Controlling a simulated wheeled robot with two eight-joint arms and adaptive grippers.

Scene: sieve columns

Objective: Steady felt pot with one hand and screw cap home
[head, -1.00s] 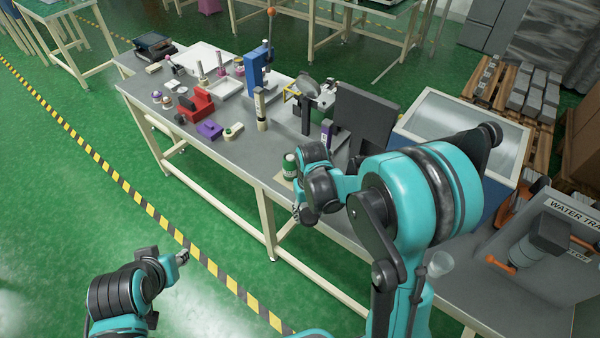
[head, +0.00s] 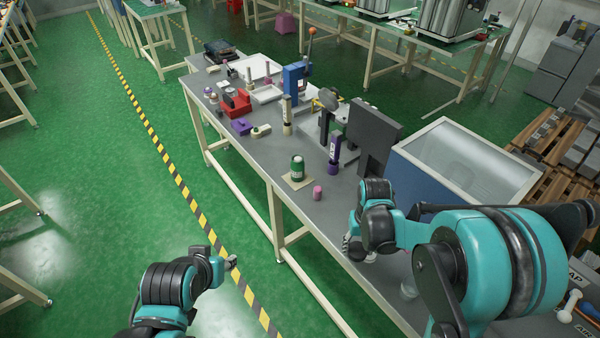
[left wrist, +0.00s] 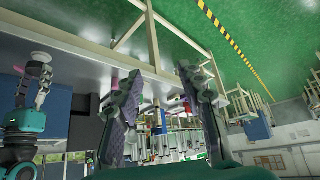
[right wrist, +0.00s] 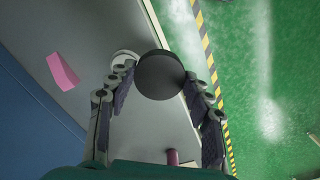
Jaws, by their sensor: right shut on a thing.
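A green pot (head: 297,170) with a pale band stands upright on a beige square pad (head: 292,182) near the table's front edge. I cannot tell for certain whether it is the felt pot. My right gripper (head: 352,247) is over the table's front edge, right of the pot and apart from it. In the right wrist view its fingers (right wrist: 160,95) are shut on a dark round thing (right wrist: 160,75), seen end-on. My left gripper (head: 230,262) is out over the floor, away from the table. In the left wrist view its fingers (left wrist: 150,100) stand apart and empty.
A pink cylinder (head: 318,193) stands on the table right of the pot. A purple-and-white bottle (head: 335,150), a black panel (head: 370,135) and a blue-sided bin (head: 460,150) stand behind. A red holder (head: 238,103) and small parts are further left. The tabletop between pot and right gripper is mostly clear.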

